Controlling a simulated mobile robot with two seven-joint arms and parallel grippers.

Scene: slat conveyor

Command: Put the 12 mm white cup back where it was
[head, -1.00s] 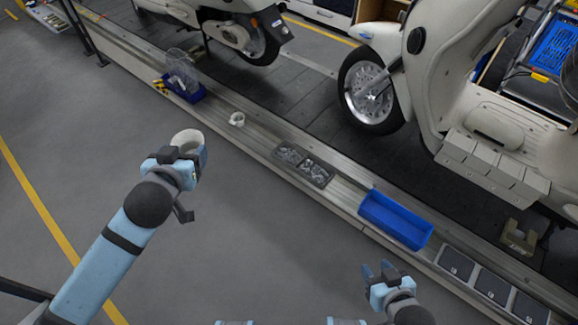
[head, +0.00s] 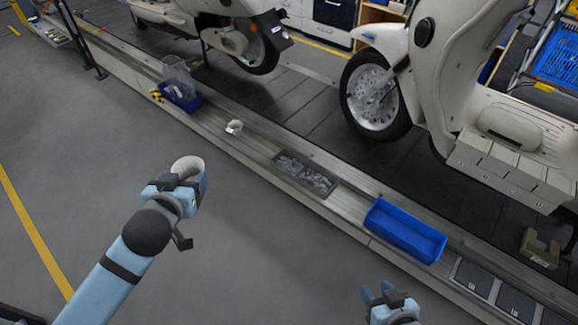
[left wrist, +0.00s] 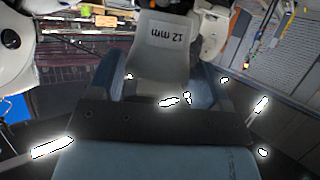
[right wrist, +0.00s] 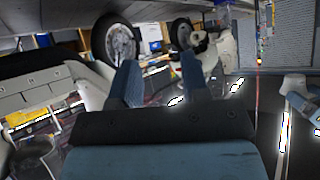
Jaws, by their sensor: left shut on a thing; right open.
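The 12 mm white cup (head: 188,163) is held in my left gripper (head: 184,176), above the grey floor and in front of the conveyor ledge. In the left wrist view the cup (left wrist: 172,50) sits between both fingers, with "12 mm" printed on its side. My right gripper (head: 377,291) is open and empty, low in the head view, on the floor side of the blue bin. A second white cup (head: 234,127) stands on the ledge; I cannot read any label on it.
Along the ledge stand a dark blue bin (head: 184,103) with a clear container, a grey tray (head: 291,163) of small parts, an empty-looking blue bin (head: 405,232) and dark flat plates (head: 471,276). Cream scooters (head: 440,80) stand behind on the slats. The floor in front is clear.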

